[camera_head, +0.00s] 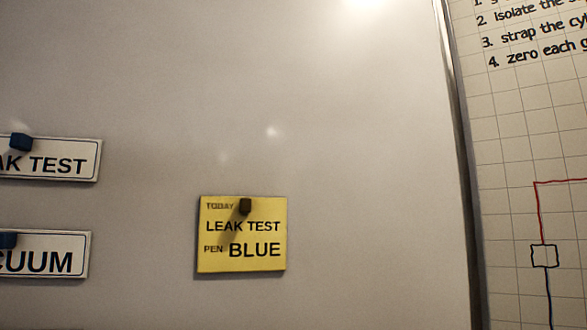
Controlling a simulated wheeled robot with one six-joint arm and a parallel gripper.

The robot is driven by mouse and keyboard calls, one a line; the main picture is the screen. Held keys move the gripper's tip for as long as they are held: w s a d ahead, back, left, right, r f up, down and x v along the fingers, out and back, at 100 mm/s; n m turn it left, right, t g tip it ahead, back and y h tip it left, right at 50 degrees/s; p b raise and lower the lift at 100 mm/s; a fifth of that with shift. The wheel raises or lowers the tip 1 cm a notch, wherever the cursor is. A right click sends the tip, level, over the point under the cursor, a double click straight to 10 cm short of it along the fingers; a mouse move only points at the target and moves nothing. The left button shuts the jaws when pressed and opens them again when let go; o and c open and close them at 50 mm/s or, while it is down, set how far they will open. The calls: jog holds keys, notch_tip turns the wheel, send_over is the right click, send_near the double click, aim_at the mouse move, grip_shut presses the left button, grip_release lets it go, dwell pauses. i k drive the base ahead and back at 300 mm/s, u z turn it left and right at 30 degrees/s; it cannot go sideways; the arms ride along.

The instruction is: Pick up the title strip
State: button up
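Two white title strips with black lettering are on the grey-white board at the left edge, both cut off by the picture. The upper strip (62,165) reads "...AK TEST", with a dark blue magnet or knob (20,142) at its top. The lower strip (45,262) reads "...CUUM", with a similar dark blue piece (7,240) at its top left. A yellow note (243,262) reads "TODAY LEAK TEST PEN BLUE" and has a dark magnet (245,206) at its top. My gripper is not in view.
The board (370,150) is bare above and to the right of the note. Its metal edge (457,130) runs down the right side. Beyond it is a gridded sheet (510,130) with numbered handwriting and a red and blue line drawing.

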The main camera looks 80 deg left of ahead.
aim_at(23, 156)
jog(key=z, duration=0.1)
jog(key=k, duration=1.7)
jog(key=u, duration=0.25)
